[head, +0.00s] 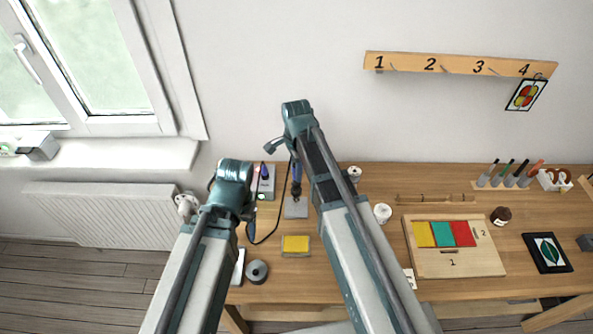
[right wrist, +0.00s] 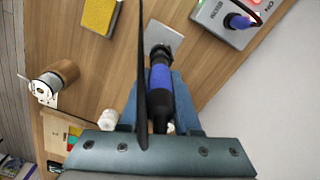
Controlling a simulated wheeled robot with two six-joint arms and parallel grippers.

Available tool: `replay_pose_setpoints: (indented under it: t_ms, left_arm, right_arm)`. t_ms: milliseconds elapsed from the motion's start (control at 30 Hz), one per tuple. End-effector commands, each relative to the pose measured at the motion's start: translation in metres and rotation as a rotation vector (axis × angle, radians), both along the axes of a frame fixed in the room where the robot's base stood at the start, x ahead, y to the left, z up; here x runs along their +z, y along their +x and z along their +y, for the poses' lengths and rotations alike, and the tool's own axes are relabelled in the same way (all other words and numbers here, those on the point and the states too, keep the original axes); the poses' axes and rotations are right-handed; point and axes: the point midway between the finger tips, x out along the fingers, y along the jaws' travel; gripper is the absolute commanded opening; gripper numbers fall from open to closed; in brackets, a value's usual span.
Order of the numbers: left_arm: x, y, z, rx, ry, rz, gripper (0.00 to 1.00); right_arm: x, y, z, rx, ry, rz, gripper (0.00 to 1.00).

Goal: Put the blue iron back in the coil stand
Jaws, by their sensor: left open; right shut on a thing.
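My right gripper (right wrist: 160,88) is shut on the blue iron (right wrist: 161,76), whose blue and black handle lies between the fingers in the right wrist view. The iron also shows in the head view (head: 296,173), upright above a grey plate. The coil stand's grey base (right wrist: 170,36) lies beyond the iron's far end and also shows in the head view (head: 297,211). A dark ringed part sits at the iron's far end, over the base. I cannot tell how deep the iron is in the coil. My left gripper (head: 249,212) is open and empty, left of the stand, its fingertips partly hidden.
A grey station (right wrist: 222,18) with a purple-blue plug stands beside the stand. A black cord (head: 277,222) loops across the table. A yellow sponge (head: 295,244) lies in front of the stand, a grey spool (head: 257,271) to its left. A board with coloured tiles (head: 455,265) is at right.

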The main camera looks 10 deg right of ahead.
Motion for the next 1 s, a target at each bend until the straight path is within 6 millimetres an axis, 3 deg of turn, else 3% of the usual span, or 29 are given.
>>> replay_pose_setpoints:
  t_ms: [1000]
  left_arm:
    - [-0.026, 0.0, 0.0, 0.0, 0.0, 0.0, 0.66]
  right_arm:
    - [-0.026, 0.0, 0.0, 0.0, 0.0, 0.0, 0.0]
